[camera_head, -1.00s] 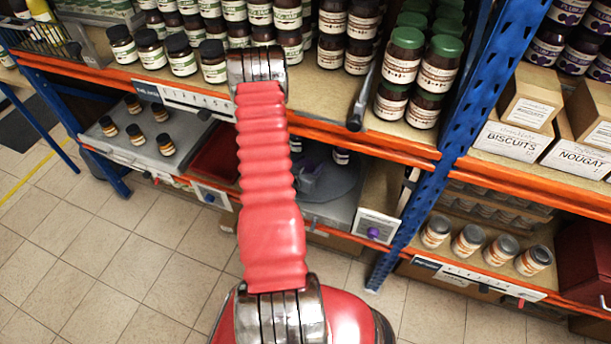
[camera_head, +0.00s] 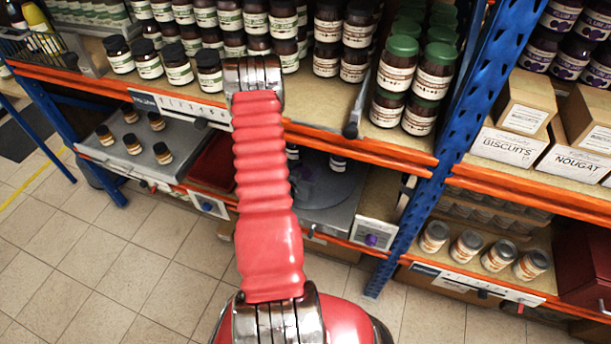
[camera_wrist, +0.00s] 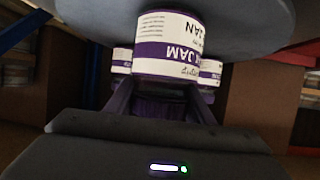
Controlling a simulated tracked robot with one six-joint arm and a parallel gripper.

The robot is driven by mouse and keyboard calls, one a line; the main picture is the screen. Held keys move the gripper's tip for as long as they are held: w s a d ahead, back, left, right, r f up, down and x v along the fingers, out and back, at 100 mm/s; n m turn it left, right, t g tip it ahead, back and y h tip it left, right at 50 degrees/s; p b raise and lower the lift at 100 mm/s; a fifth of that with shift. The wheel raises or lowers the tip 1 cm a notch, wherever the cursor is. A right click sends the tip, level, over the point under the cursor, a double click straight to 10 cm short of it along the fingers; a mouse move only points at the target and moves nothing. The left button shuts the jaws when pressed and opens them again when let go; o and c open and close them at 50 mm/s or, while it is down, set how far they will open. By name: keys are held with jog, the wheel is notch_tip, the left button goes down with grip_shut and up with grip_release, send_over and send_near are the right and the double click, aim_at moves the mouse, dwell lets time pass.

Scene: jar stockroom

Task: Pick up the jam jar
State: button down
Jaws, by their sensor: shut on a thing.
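The jam jar (camera_wrist: 168,48) has a white and purple label reading JAM and appears upside down in the wrist view. My gripper (camera_wrist: 162,104) is shut on its purple lid end, with one finger on each side. The jar is in front of a grey round turntable (camera_wrist: 245,22); whether it touches the turntable I cannot tell. Two similar jars, one at the left (camera_wrist: 122,62) and one at the right (camera_wrist: 210,72), stand behind it, partly hidden. In the head view my arm hides most of the gripper and the held jar.
The turntable (camera_head: 335,188) is in a lower bay under an orange shelf beam (camera_head: 390,148). A blue post (camera_head: 425,170) stands to its right. A red bin (camera_head: 213,165) and a grey tray of small jars (camera_head: 185,172) are left. The tiled floor (camera_head: 150,245) in front is clear.

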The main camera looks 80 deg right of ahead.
aim_at(307, 168)
notch_tip(307, 168, up, 10)
dwell(0.8)
jog(key=shift+f, duration=0.1)
dwell(0.5)
jog(key=f, duration=0.4)
jog(key=a+f, duration=0.1)
jog(key=f, duration=0.1)
jog(key=shift+s+f, duration=0.15)
jog(key=shift+f, duration=0.4)
jog(key=shift+d+f, duration=0.15)
jog(key=shift+d, duration=0.1)
jog(key=shift+d+r, duration=0.25)
jog(key=shift+r, duration=0.1)
jog(key=shift+f, duration=0.2)
